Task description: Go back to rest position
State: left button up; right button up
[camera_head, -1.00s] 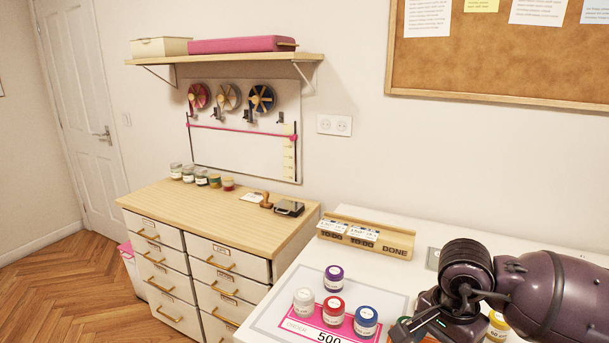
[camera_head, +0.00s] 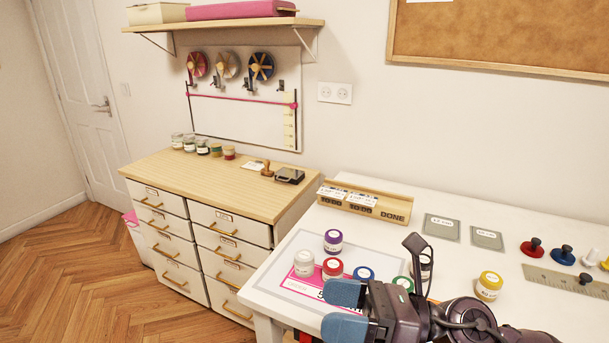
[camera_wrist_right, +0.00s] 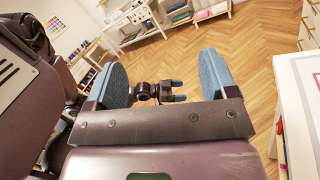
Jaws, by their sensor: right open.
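My right gripper (camera_head: 342,306) is at the front edge of the white table in the head view, with its blue finger pads pointing left. In the right wrist view my right gripper (camera_wrist_right: 165,80) is open, with nothing between its pads and the wood floor beyond. My left gripper does not show in the head view. Near the right gripper, white (camera_head: 304,262), red (camera_head: 332,268), purple (camera_head: 333,240) and blue-lidded (camera_head: 363,274) jars stand on the order mat (camera_head: 275,269). The gripper and wrist hide part of the mat.
A wooden card holder (camera_head: 365,203) stands at the back of the table. A drawer cabinet (camera_head: 225,185) is to the left. Open floor (camera_head: 90,270) lies left of it.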

jog(key=w+d+r+m+t+h, duration=0.15)
jog(key=d+m+t, duration=0.25)
jog(key=m+t, duration=0.45)
jog(key=w+d+r+m+t+h, duration=0.1)
jog(key=w+d+m+t+h, duration=0.2)
jog(key=m+t, duration=0.55)
jog(key=d+f+m+h, duration=0.9)
jog(key=m+h, duration=0.4)
jog(key=m, duration=0.5)
jog(key=s+d+f+m+g+h, duration=0.4)
jog(key=s+d+f+m+g, duration=0.3)
jog(key=f+m+g, duration=0.3)
jog(key=s+f+m+g+y, duration=0.25)
jog(key=s+f+g, duration=0.4)
jog(key=s, duration=0.65)
jog(key=w+f+t, duration=0.7)
jog(key=f+t, duration=0.1)
jog(key=f, duration=0.3)
jog(key=shift+w+f+t, duration=0.15)
jog(key=shift+w+t, duration=0.1)
jog(key=shift+t, duration=0.1)
